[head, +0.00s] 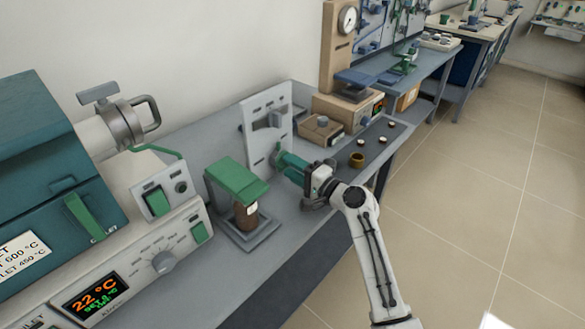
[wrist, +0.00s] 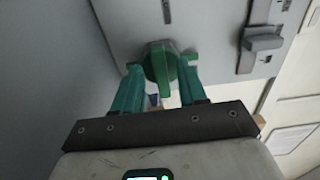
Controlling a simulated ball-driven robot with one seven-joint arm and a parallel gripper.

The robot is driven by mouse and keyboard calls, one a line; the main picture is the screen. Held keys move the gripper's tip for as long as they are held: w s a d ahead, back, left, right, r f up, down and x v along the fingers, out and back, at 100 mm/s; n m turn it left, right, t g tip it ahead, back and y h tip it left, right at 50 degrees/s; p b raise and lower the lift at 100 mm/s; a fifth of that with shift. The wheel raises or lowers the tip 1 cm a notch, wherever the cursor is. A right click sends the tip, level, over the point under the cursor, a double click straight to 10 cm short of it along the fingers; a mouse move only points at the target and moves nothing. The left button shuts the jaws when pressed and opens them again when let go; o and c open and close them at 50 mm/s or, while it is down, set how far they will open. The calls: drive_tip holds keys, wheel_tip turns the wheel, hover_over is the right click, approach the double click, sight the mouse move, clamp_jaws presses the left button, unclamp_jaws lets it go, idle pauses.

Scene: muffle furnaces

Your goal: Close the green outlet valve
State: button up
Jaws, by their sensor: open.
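The green outlet valve has a round green hub with a bar handle (wrist: 162,68) on a light grey panel, seen in the wrist view. The handle points along my gripper's length, between the two fingers. My gripper (head: 288,160) is at the lower part of the upright panel (head: 256,142) in the head view, where it mostly hides the valve. In the wrist view its green fingers are apart, one on each side of the handle. I cannot tell whether they touch it.
A grey lever handle (head: 270,120) sits higher on the same panel. A green-topped stand (head: 237,180) with a brown jar is left of my gripper. The teal furnace (head: 45,165) is at far left. A dark tray (head: 376,143) with small crucibles lies to the right.

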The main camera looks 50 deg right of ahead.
drive_tip(key=s, duration=1)
drive_tip(key=shift+s+d, duration=0.15)
drive_tip(key=shift+s, duration=0.05)
idle(0.5)
